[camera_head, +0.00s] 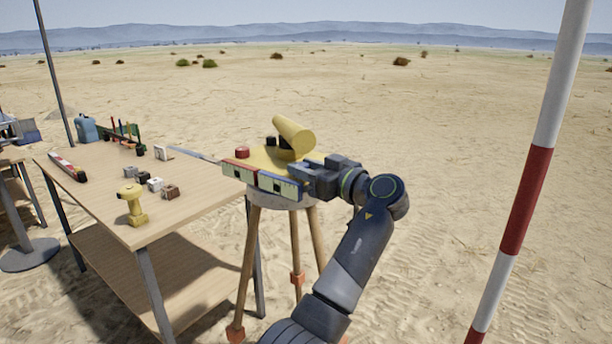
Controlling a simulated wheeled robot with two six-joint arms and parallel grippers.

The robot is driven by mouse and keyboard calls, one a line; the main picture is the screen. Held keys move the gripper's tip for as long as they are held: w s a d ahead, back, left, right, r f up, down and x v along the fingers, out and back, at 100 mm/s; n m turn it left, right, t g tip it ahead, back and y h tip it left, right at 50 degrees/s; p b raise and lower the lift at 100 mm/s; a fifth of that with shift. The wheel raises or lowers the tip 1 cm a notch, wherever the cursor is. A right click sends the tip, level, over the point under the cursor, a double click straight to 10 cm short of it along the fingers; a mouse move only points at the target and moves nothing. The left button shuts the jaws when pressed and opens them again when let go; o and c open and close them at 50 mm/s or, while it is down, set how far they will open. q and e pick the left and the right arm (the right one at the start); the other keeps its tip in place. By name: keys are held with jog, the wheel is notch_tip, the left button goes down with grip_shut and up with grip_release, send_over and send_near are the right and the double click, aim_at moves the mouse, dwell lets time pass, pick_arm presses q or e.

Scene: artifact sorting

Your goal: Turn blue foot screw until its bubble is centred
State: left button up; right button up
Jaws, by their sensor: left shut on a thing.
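The yellow levelling instrument (262,158) stands on a wooden tripod (250,255), its yellow tube (294,136) tilted on top. A red foot screw (242,152) shows on its left side. On the front edge are a red-framed vial strip (240,173) and a blue-framed vial strip (281,186); each has a dark mark, but the bubbles are too small to judge.
A wooden table (110,190) left of the tripod holds a yellow stand (133,204), several small blocks (155,185), a striped bar (67,167) and a blue jug (87,130). A red-and-white pole (527,195) stands at right. Open sand lies behind.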

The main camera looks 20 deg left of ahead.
pick_arm(q)
jog(key=shift+f, duration=0.1)
dwell(0.4)
jog(key=o, duration=1)
